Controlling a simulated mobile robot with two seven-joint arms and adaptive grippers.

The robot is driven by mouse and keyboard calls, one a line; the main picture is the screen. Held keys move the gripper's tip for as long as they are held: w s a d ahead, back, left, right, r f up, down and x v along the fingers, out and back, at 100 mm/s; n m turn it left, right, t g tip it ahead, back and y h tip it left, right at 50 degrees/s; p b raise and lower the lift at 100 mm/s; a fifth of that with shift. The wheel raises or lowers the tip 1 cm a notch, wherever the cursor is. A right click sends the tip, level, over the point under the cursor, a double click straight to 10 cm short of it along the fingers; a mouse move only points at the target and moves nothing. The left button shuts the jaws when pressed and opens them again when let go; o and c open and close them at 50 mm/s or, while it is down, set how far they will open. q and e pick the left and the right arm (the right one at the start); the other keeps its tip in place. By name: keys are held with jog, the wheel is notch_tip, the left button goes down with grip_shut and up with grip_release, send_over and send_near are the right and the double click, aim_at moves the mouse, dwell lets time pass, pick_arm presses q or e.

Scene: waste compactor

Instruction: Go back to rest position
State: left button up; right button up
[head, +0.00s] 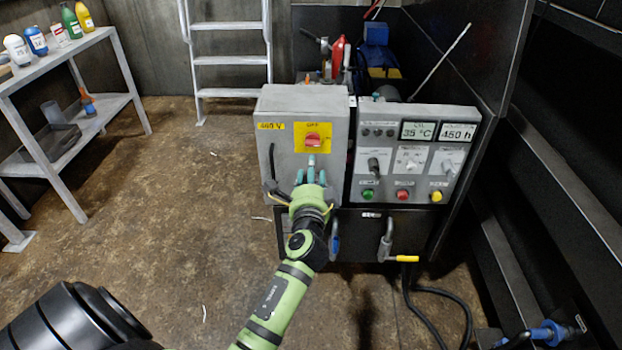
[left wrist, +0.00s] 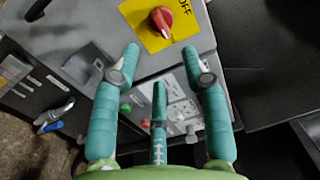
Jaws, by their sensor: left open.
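My left gripper (head: 312,174) is in front of the grey electrical box (head: 276,106), just below its red rotary switch (head: 313,140) on a yellow plate. In the left wrist view its teal fingers (left wrist: 165,80) are spread apart with nothing between them. The red switch (left wrist: 161,19) shows there beyond the fingertips, at the top, next to the word OFF. I cannot tell whether a fingertip touches the box. My right gripper is not clearly seen in the head view.
A control panel (head: 414,112) with displays and green, red and yellow buttons stands right of the box. Levers (head: 387,240) hang below it. A shelf (head: 70,52) with bottles is at the left, and a ladder (head: 230,60) is behind. The floor (head: 170,200) at left is mostly clear.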

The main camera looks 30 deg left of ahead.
pick_arm(q)
jog(key=shift+v, duration=1.05)
